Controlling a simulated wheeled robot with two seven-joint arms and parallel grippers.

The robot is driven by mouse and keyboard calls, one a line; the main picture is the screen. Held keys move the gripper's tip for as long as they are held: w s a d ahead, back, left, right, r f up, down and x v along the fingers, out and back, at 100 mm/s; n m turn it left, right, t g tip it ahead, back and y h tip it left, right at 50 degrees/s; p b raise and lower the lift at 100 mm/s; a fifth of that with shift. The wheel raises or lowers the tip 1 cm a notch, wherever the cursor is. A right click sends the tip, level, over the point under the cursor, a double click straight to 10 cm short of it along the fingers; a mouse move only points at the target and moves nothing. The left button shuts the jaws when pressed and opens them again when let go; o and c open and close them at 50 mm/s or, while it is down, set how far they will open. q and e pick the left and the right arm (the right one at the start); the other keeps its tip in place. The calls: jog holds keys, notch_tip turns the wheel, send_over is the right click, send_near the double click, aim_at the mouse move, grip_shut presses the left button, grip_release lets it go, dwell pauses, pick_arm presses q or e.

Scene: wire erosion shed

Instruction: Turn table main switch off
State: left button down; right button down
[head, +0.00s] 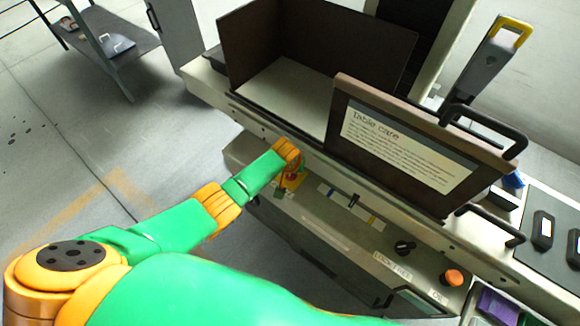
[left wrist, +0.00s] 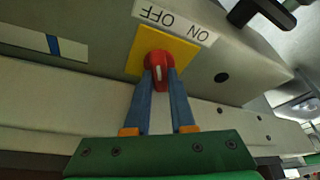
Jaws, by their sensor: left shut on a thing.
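The table main switch is a red rotary knob (left wrist: 158,70) on a yellow plate (left wrist: 185,50), under a white label (left wrist: 175,20) reading ON and OFF, upside down in the left wrist view. My left gripper (left wrist: 160,82) is shut on the red knob, one blue-grey finger on each side. A pale mark on the knob shows between the fingers. My right gripper is in neither view.
A hinged panel with a "Table care" sign (head: 400,150) stands right of my left gripper. A black knob (head: 404,247) and an orange button (head: 453,278) sit further right on the front panel. A dark bench (head: 115,45) stands at the back left.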

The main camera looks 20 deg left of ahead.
aim_at(292, 178)
pick_arm(q)
jog(key=shift+n+y+b, duration=0.4)
jog(key=shift+n+y, duration=0.2)
jog(key=shift+n, duration=0.9)
jog(key=c, duration=0.8)
grip_release()
jog(key=shift+w, duration=0.1)
jog(key=shift+o, duration=0.2)
jog(key=p+v, duration=0.4)
jog(key=v, duration=0.2)
jog(key=shift+d+r, duration=0.1)
jog(key=shift+r, duration=0.05)
jog(key=shift+d+r, duration=0.1)
jog(key=shift+r, duration=0.3)
